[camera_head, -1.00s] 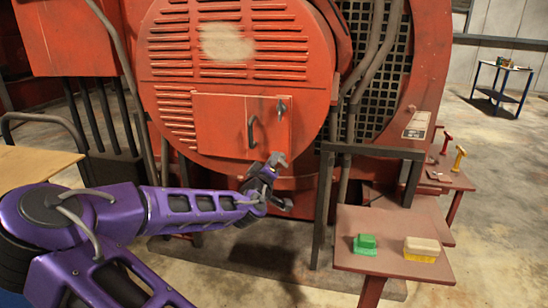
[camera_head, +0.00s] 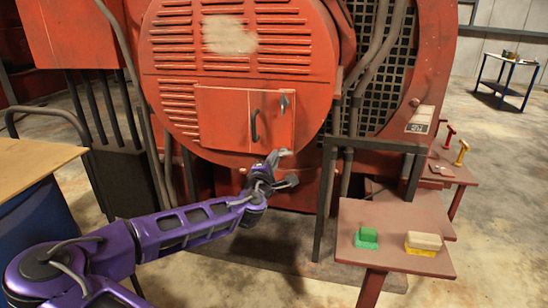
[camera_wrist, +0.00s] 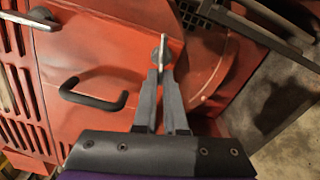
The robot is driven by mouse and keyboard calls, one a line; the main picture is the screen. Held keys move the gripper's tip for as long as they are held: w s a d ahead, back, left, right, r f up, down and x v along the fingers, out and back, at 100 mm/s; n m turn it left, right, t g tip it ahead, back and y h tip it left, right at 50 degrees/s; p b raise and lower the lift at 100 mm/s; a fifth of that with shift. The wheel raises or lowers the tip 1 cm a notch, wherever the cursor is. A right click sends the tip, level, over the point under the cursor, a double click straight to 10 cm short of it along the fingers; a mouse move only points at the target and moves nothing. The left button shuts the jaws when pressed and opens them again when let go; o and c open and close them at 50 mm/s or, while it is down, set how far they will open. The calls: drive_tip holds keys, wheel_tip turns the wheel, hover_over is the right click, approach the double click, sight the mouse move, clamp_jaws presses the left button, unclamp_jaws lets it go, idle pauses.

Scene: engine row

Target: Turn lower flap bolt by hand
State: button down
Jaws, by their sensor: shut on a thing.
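The red flap (camera_head: 222,118) on the round engine cover is closed, with a dark curved handle (camera_head: 254,126) on it. An upper bolt (camera_head: 284,104) sits near its top right corner. In the wrist view, the lower flap bolt (camera_wrist: 163,50) has a thin pale tab and stands between the fingertips. My gripper (camera_head: 284,167) is at the flap's lower right corner. In the wrist view, its grey fingers (camera_wrist: 162,78) are shut on the lower bolt. In the head view my gripper hides that bolt.
A dark frame post (camera_head: 325,195) stands just right of my gripper. A red side table (camera_head: 390,258) holds a green block (camera_head: 367,238) and a yellow-and-cream block (camera_head: 422,243). A cardboard-coloured board (camera_head: 35,170) lies at left. Floor is open below my arm.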

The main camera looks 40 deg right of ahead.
drive_tip(key=shift+s+d+f+n+p, duration=0.2)
drive_tip(key=shift+n+p, duration=0.25)
drive_tip(key=shift+n, duration=2.05)
drive_tip(key=shift+s+d+f+n+p, duration=0.2)
drive_tip(key=shift+n+p, duration=0.3)
drive_tip(key=shift+n, duration=2)
drive_tip(key=shift+s+d+f+n+p, duration=0.2)
drive_tip(key=shift+n+p, duration=0.25)
drive_tip(key=shift+n, duration=2.05)
drive_tip(key=c, duration=1)
unclamp_jaws()
drive_tip(key=shift+s, duration=0.1)
drive_tip(key=shift+d+f, duration=0.15)
drive_tip(key=shift+d, duration=0.05)
drive_tip(key=shift+a, duration=0.15)
